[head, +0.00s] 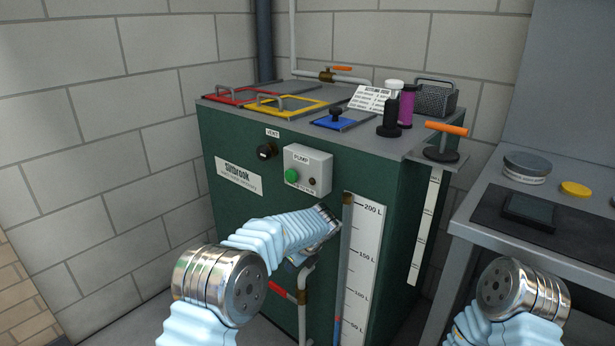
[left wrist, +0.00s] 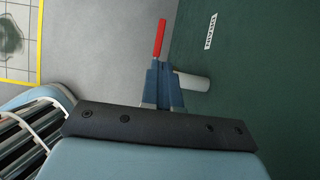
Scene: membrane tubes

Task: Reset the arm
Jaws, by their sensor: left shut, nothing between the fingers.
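My left arm reaches in front of the green tank (head: 255,215) in the head view, with its wrist (head: 325,222) near the tank's front face. In the left wrist view my left gripper (left wrist: 161,68) is shut with nothing between its blue-grey fingers. A red valve handle (left wrist: 160,38) shows just beyond the fingertips; whether they touch it I cannot tell. In the head view the red handle (head: 283,291) sits on a drain pipe (head: 302,315) low on the tank, below my wrist. My right arm shows only a joint (head: 522,290) at the lower right; its gripper is out of view.
A grey table (head: 480,205) stands at right.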

